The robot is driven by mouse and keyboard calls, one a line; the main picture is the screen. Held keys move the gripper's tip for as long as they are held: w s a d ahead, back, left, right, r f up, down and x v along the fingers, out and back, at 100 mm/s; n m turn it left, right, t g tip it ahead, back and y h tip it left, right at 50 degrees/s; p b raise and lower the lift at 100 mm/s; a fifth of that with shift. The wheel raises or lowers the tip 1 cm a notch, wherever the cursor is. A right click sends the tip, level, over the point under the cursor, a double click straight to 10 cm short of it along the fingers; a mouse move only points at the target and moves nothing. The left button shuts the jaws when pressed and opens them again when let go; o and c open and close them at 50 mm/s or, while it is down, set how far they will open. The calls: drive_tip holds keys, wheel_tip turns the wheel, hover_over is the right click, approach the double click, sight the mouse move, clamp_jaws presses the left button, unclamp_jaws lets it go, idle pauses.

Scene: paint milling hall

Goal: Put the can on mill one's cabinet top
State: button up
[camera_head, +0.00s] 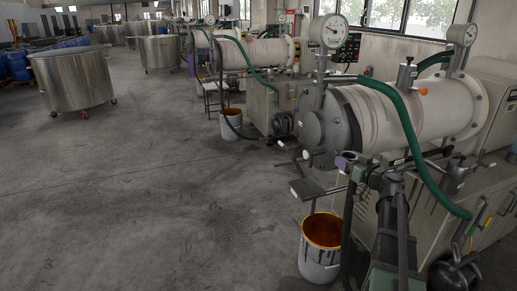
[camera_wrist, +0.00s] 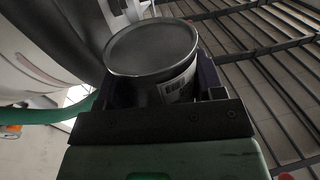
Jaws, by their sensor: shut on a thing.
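A grey metal can (camera_wrist: 150,48) with a round flat lid and a barcode label fills the middle of the wrist view. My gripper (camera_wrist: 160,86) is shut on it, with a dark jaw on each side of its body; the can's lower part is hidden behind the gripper. The nearest mill (camera_head: 410,115) is a pale horizontal cylinder on a beige cabinet (camera_head: 437,215). Much of the cabinet top is hidden by the cylinder, hose and fittings. I see no label naming this mill one.
A green hose (camera_head: 412,135) loops over the nearest mill, with gauges (camera_head: 332,31) standing above it. A bucket of orange-brown paint (camera_head: 321,262) stands on the floor in front. Steel tubs (camera_head: 73,80) stand at the left. The floor between is clear.

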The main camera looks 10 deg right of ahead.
wheel_tip(320, 180, down, 18)
drive_tip(key=b, duration=1.6)
drive_tip(key=x, duration=1.3)
drive_tip(key=shift+w+a+r, duration=0.1)
drive_tip(key=shift+w, duration=0.25)
drive_tip(key=x, duration=0.4)
drive_tip(key=shift+w+a, duration=0.1)
drive_tip(key=shift+a, duration=0.05)
drive_tip(key=shift+f+b, duration=0.4)
drive_tip(key=shift+b, duration=0.05)
drive_tip(key=o, duration=1)
drive_tip(key=shift+o, duration=0.2)
